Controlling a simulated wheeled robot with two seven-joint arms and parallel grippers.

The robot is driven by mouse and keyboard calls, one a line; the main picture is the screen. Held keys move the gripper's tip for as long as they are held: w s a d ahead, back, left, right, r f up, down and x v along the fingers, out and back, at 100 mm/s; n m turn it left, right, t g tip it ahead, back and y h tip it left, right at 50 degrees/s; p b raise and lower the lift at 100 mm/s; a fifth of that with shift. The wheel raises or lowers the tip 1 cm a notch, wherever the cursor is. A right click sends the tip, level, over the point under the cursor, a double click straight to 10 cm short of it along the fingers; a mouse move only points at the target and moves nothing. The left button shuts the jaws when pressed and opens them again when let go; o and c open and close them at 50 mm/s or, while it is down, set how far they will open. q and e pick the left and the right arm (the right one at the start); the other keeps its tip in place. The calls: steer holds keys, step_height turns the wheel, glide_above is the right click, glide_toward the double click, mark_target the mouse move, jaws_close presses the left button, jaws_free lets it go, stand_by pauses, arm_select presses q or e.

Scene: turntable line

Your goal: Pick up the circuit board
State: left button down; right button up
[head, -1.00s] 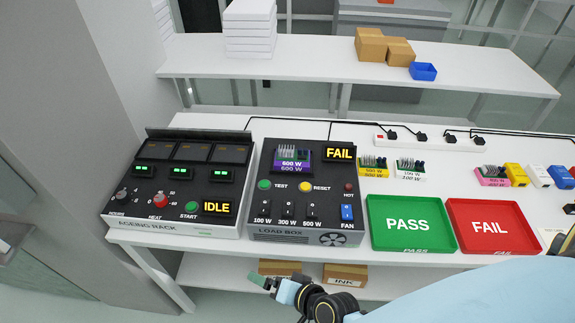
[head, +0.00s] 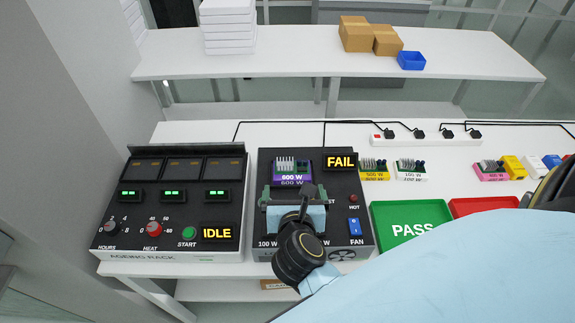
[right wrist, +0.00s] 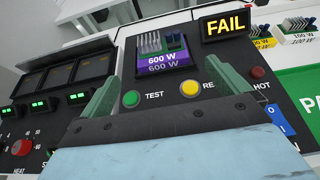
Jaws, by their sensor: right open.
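A circuit board on a purple base marked 600 W (head: 293,176) sits in the dark slot at the top of the load box (head: 348,185). In the right wrist view the purple board (right wrist: 165,62) shows straight ahead, between and beyond the fingertips. My right gripper (head: 294,192) is open and empty. It is over the load box, just on the near side of the board, and hides the middle of the panel. I cannot tell its exact height or any contact. My left gripper is not in view.
The load box display (head: 340,162) reads FAIL. The ageing rack (head: 170,225) stands to the left and reads IDLE. Boards on yellow (head: 374,175), white (head: 411,176) and pink (head: 491,177) bases stand to the right, behind the green PASS tray (head: 385,240) and red FAIL tray (head: 480,207).

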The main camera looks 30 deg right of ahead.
mark_target(292, 168)
steer(key=x, duration=1.2)
steer(key=shift+w+d+r, duration=0.15)
steer(key=shift+w+d, duration=0.05)
steer(key=shift+w, duration=0.2)
steer(key=c, duration=0.9)
